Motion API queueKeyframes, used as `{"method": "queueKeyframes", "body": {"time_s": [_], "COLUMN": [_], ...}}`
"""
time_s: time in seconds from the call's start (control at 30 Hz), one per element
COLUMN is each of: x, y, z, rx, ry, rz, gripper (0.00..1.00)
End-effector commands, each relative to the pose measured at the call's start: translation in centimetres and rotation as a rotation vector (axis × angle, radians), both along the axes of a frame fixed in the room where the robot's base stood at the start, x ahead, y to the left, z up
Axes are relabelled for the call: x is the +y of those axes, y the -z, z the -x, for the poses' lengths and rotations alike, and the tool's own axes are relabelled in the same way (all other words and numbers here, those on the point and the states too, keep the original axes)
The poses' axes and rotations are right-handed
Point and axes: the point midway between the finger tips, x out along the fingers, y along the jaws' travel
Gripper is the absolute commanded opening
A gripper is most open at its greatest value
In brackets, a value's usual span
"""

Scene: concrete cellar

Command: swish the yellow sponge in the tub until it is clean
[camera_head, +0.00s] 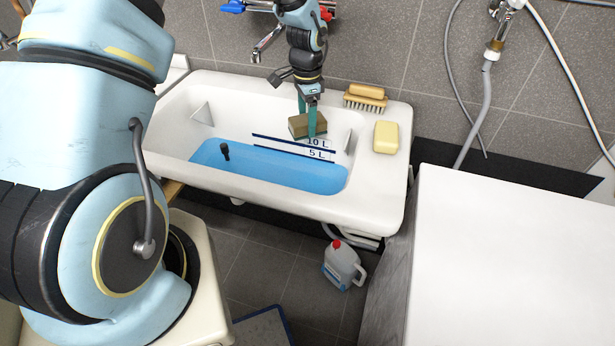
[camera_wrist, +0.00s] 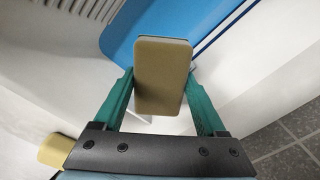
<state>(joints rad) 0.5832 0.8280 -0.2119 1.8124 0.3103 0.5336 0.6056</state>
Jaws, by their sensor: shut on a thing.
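The sponge (camera_head: 304,125) is a brownish yellow block with a darker side. It is held between the green fingers of my gripper (camera_head: 312,122), above the right part of the tub. In the wrist view the sponge (camera_wrist: 162,75) sits between both fingertips of my gripper (camera_wrist: 160,85), which is shut on it. The white tub (camera_head: 385,186) holds blue water (camera_head: 270,170) in its lower part. The sponge appears above the water, near the 10 L and 5 L marks; in the wrist view the water (camera_wrist: 125,30) lies beyond it.
A yellow block (camera_head: 386,137) and a wooden brush (camera_head: 366,97) lie on the tub's right rim. A black plug-like piece (camera_head: 225,152) stands in the water. A tap (camera_head: 268,42) is on the wall behind. A white cabinet (camera_head: 510,260) stands at right, a jug (camera_head: 343,266) on the floor.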

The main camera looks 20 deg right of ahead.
Motion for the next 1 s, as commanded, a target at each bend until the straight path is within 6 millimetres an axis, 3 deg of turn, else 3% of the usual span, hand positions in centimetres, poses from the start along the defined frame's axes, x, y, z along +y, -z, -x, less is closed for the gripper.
{"method": "queueKeyframes", "body": {"time_s": [0.27, 1.0], "x": [0.0, 0.0], "y": [-0.3, -6.8], "z": [0.0, 0.0], "rx": [0.000, 0.000], "ry": [0.000, 0.000], "rz": [0.000, 0.001], "gripper": [0.29, 0.29]}}
